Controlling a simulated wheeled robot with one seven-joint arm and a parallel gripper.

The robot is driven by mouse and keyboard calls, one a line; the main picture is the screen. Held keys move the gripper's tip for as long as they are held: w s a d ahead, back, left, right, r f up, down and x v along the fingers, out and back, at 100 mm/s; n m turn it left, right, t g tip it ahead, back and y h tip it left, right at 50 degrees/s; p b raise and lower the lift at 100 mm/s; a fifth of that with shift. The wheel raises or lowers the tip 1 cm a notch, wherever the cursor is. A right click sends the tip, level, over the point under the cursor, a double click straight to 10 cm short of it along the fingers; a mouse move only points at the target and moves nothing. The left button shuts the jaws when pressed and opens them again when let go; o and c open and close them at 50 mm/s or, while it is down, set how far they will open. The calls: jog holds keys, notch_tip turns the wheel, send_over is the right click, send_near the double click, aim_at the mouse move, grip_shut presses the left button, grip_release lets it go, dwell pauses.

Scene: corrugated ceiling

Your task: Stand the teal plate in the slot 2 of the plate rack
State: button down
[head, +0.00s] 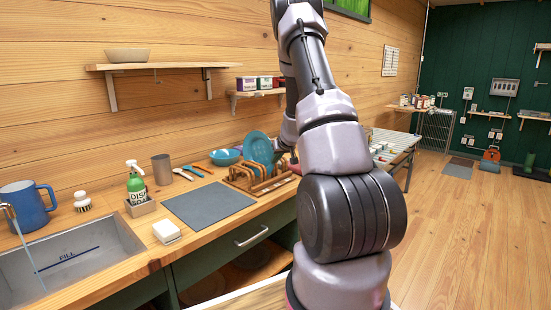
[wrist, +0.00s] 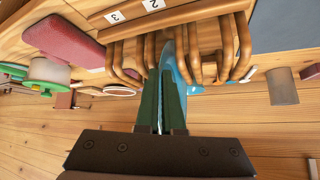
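The teal plate (head: 258,148) stands nearly upright, slightly tilted, at the wooden plate rack (head: 243,183) on the counter. In the wrist view the plate (wrist: 180,62) shows almost edge-on among the rack's wooden hoops (wrist: 243,45). Labels 3 and 2 show on the rack's front bar (wrist: 180,14); the plate is nearer label 2, but its seating in the slot is hidden. My gripper (wrist: 162,78) has its green fingers close together on the plate's edge, with a thin blue strip between them. In the head view my arm hides most of the gripper.
A teal bowl (head: 226,157), spoons (head: 183,174), a metal cup (head: 162,169) and a grey mat (head: 208,204) lie left of the rack. A soap bottle (head: 136,187) and sink (head: 68,258) are farther left. A red block (wrist: 66,40) lies beside the rack in the wrist view.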

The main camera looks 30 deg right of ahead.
jog(key=c, duration=1)
grip_release()
jog(key=shift+o, duration=0.2)
jog(key=v, duration=1)
jog(key=shift+s+r, duration=0.3)
